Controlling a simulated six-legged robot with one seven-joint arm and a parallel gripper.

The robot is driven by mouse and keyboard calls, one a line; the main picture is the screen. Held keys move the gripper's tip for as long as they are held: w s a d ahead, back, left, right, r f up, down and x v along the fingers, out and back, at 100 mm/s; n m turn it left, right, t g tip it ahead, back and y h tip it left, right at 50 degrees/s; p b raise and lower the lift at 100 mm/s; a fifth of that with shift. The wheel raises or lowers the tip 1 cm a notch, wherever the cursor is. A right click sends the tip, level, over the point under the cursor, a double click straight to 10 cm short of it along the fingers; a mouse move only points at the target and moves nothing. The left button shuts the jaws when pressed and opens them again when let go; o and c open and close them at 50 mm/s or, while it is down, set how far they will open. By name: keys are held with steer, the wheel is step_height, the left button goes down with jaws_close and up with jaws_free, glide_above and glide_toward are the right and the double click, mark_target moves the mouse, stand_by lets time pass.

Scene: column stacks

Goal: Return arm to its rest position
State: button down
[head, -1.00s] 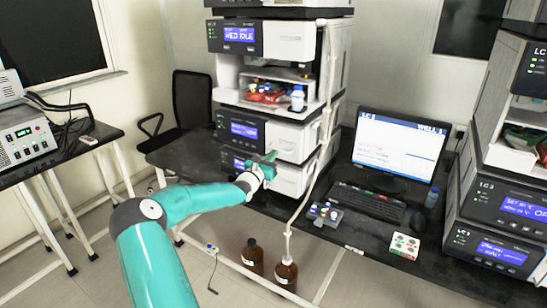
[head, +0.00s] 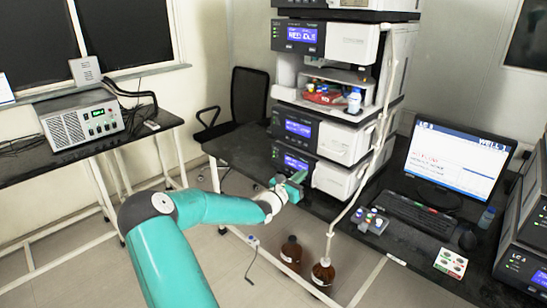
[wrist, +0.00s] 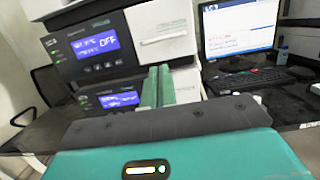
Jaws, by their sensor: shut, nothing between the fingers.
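My teal arm reaches forward from the bottom of the head view. My gripper (head: 297,180) is at its end, in front of the lower units of the middle instrument stack (head: 325,135). In the wrist view the gripper's two green fingers (wrist: 158,87) stand side by side, closed together, with nothing held. Behind them are the stack's lit blue display panels (wrist: 95,38). I cannot tell the exact gap between the fingers and the stack; no contact shows.
A dark bench carries the stack, a monitor (head: 455,160), a keyboard (head: 419,215) and a small vial rack (head: 371,219). Brown bottles (head: 323,273) stand below its front edge. A side table (head: 40,168) and a black chair (head: 248,95) are at left. Open floor lies between.

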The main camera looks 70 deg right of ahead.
steer(key=shift+a, duration=0.1)
steer(key=w+a+r+m+t+y, duration=0.15)
steer(key=w+a+m+y, duration=0.35)
steer(key=a, duration=0.8)
steer(key=w+a+r+m+t+y, duration=0.1)
steer(key=w+a+m+t+y, duration=0.4)
steer(key=a, duration=0.7)
steer(key=w+a+r+m+y, duration=0.2)
steer(key=w+a+m, duration=0.35)
steer(key=a, duration=0.75)
steer(key=a+r+n+t+y, duration=0.1)
steer(key=a+r+t+y, duration=0.2)
steer(key=a, duration=1.2)
steer(key=s+a+r+n+t+y, duration=0.1)
steer(key=a+r+t+y, duration=0.2)
steer(key=a, duration=1.3)
steer(key=shift+r+t+y, duration=0.3)
steer(key=shift+t, duration=0.15)
steer(key=shift+s, duration=0.15)
